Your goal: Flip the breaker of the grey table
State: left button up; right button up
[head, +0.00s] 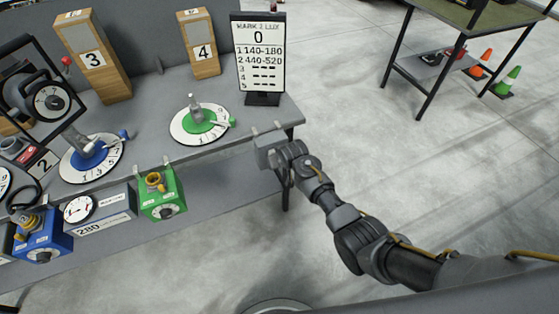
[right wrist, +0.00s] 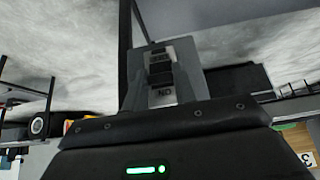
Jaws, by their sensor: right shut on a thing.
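The grey table (head: 235,166) fills the left half of the head view. A small grey breaker box (head: 269,149) sits at its front right edge. In the right wrist view the breaker (right wrist: 190,75) shows a dark switch between two small labels, one reading ON upside down. My right gripper (head: 285,155) is at the breaker, shut on it. The fingertips partly hide the contact, so I cannot tell exactly which part is held or how the switch is set. My left gripper is not in view.
On the table stand a display sign (head: 258,50), wooden blocks numbered 3 (head: 93,60) and 4 (head: 203,52), and green (head: 205,124) and blue (head: 90,158) dials. Green (head: 162,195) and blue boxes hang at the front edge. Open floor lies right; another table (head: 470,18) stands behind.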

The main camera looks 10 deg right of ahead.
jog(key=o, duration=1)
jog(key=shift+w, duration=0.1)
jog(key=shift+r, duration=0.1)
jog(key=v, duration=1)
jog(key=shift+s+r, duration=0.25)
jog(key=shift+s, duration=0.05)
